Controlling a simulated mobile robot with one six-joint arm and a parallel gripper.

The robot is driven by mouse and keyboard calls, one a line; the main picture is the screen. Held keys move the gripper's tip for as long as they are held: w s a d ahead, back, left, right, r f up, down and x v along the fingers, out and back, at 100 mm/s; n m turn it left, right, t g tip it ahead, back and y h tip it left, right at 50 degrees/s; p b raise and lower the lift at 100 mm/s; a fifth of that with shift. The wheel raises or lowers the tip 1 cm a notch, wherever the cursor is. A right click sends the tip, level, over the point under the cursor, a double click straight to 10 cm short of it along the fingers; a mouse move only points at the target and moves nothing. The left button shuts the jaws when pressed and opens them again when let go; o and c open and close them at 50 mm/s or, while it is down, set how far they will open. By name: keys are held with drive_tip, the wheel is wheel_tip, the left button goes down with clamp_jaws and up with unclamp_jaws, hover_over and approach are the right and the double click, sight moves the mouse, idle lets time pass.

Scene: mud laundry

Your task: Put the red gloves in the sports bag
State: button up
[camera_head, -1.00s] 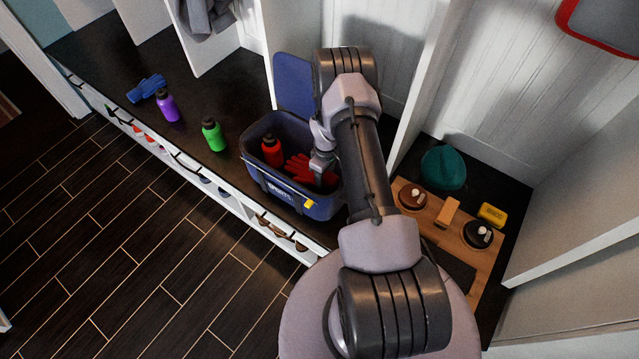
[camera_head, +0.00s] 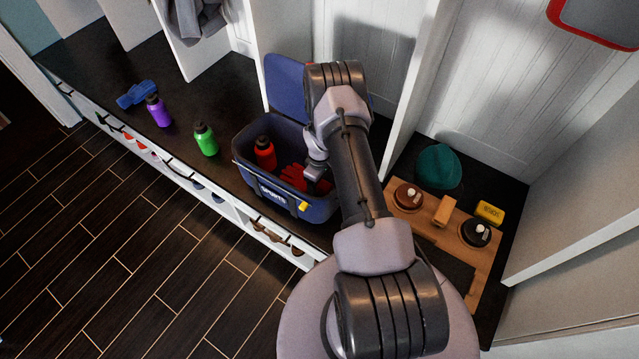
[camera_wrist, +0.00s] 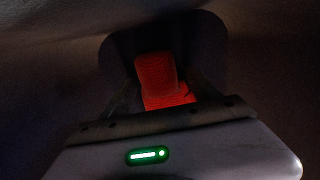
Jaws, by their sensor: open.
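The blue sports bag (camera_head: 252,180) stands open on the dark bench, its lid (camera_head: 284,88) raised at the back. The red gloves (camera_head: 294,176) lie inside the bag, beside a red bottle (camera_head: 265,153). My gripper (camera_head: 316,184) reaches down into the right part of the bag, next to the gloves, partly hidden by my arm. In the wrist view the red gloves (camera_wrist: 158,78) show ahead of my gripper (camera_wrist: 160,108), between its fingers. The jaws are open. The picture there is dark, and I cannot tell if the fingers touch the gloves.
A green bottle (camera_head: 206,139), a purple bottle (camera_head: 158,111) and blue gloves (camera_head: 136,94) are on the bench left of the bag. A white divider (camera_head: 408,95) stands right of it. A wooden board (camera_head: 427,215) with shoe-care items and a teal cap (camera_head: 439,167) lie beyond.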

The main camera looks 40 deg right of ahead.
drive_tip(key=w+a+r+m+t+p, duration=0.1)
drive_tip(key=w+a+r+p, duration=0.15)
drive_tip(key=r, duration=1.25)
drive_tip(key=w+a+r+m+p, duration=0.1)
drive_tip(key=a+r+p, duration=0.15)
drive_tip(key=r, duration=1.25)
drive_tip(key=s+a+r+m+t, duration=0.15)
drive_tip(key=a+r, duration=0.25)
drive_tip(key=r, duration=0.4)
drive_tip(key=s+a+r+m+t, duration=0.1)
drive_tip(key=s+a+r, duration=0.2)
drive_tip(key=a+r, duration=0.35)
drive_tip(key=s+a+r+m, duration=0.1)
drive_tip(key=s+a+r, duration=0.2)
drive_tip(key=s, duration=0.3)
drive_tip(key=s+a+r+m+t+y, duration=0.1)
drive_tip(key=s+a+r, duration=0.3)
drive_tip(key=s, duration=0.3)
drive_tip(key=s+a+r+m+t+y, duration=0.1)
drive_tip(key=s+a+r, duration=0.3)
drive_tip(key=s+r, duration=0.1)
drive_tip(key=shift+s+a+r+m, duration=0.2)
drive_tip(key=shift+s+m, duration=0.15)
drive_tip(key=shift+s, duration=0.4)
drive_tip(key=shift+d, duration=0.1)
